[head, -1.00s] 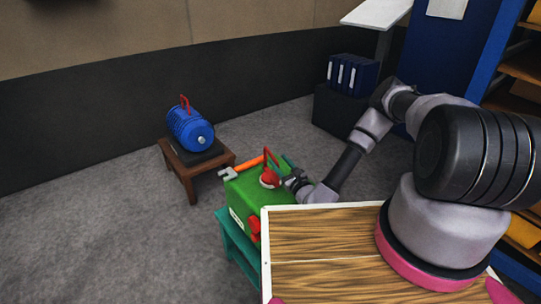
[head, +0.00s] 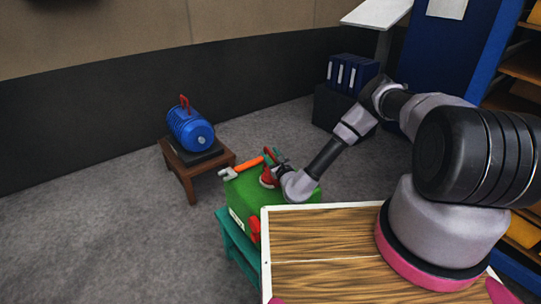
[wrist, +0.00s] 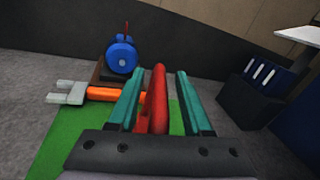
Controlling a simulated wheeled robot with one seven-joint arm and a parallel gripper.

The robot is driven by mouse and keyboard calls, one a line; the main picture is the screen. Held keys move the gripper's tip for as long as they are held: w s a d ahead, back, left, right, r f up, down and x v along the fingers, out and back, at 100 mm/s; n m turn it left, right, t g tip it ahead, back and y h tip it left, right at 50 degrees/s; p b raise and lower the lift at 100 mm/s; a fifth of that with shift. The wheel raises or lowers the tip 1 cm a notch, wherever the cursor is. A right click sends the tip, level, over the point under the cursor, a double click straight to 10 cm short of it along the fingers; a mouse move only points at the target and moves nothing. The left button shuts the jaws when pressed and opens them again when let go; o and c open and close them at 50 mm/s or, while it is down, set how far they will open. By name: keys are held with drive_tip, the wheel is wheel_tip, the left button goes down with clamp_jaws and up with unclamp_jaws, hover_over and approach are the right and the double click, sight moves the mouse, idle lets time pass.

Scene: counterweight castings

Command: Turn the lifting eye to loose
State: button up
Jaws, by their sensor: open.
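The green casting (head: 243,196) sits on a teal stand at the centre. A red lifting eye (head: 267,178) rises from its top. My gripper (head: 278,162) is open at the eye. In the wrist view the red eye (wrist: 157,95) stands upright between my two teal fingers (wrist: 159,72), with a visible gap on each side. The eye's base is hidden behind the gripper body there.
An orange-handled wrench (head: 243,167) lies on the casting, left of the eye and close to my left finger. A blue motor (head: 190,130) with its own red eye rests on a brown stool (head: 190,172) behind. A wooden tabletop (head: 320,250) is in front.

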clamp_jaws()
idle(1.5)
